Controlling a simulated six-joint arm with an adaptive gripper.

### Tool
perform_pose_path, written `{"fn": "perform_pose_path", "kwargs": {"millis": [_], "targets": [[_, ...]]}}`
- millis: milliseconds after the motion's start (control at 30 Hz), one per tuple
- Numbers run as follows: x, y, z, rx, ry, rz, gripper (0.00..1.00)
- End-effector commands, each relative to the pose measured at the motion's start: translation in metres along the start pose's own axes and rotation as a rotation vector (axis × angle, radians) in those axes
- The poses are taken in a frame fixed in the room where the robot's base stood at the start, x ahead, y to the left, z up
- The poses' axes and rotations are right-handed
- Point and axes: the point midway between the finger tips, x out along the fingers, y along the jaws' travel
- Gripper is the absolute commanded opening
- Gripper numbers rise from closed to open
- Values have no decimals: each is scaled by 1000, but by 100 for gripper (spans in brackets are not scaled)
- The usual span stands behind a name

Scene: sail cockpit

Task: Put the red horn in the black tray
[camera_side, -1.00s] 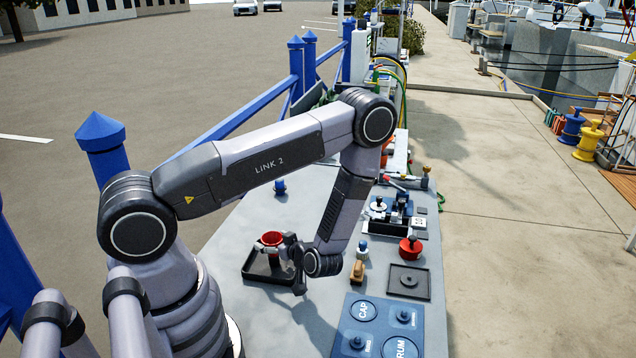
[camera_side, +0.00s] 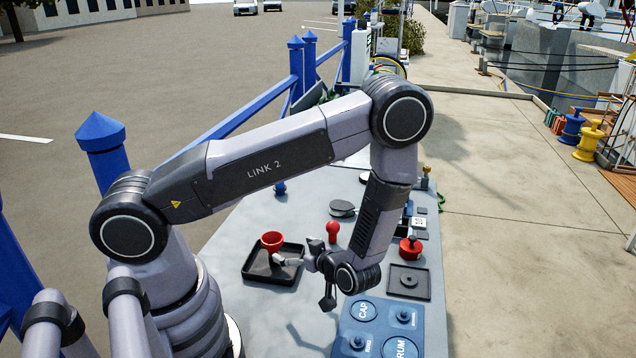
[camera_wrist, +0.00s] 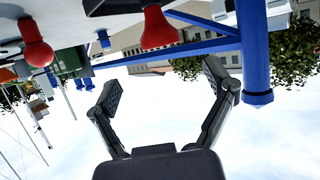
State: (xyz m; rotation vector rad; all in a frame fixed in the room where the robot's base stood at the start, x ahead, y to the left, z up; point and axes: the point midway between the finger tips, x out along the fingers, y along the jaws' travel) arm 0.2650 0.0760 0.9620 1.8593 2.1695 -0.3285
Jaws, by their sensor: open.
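The red horn (camera_side: 272,240) stands upright in the black tray (camera_side: 248,272), flared end up. In the upside-down wrist view the horn (camera_wrist: 158,28) hangs from the top, with the dark tray (camera_wrist: 105,6) above it. My gripper (camera_side: 315,277) is open and empty, to the right of the tray and apart from the horn. The wrist view shows its two fingers (camera_wrist: 163,87) spread with only sky between them. A pale piece beside the horn reaches toward my gripper; I cannot tell what it belongs to.
A red bulb-shaped thing (camera_side: 333,230) stands on the grey table behind my gripper. A blue panel (camera_side: 370,338), a dark square plate (camera_side: 424,283) and a red knob (camera_side: 411,246) lie to the right. The table in front of the tray is clear.

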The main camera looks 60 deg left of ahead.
Motion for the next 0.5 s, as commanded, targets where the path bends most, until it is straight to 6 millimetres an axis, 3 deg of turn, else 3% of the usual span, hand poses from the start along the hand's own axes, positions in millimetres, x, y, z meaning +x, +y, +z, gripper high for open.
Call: {"fn": "perform_pose_path", "kwargs": {"millis": [167,267,367,500], "targets": [[-20,1,0,-2,-4,4,83],[-29,14,-1,-13,-72,38,83],[-48,47,-6,-34,-249,146,83],[-104,106,-36,-29,-593,426,83]]}}
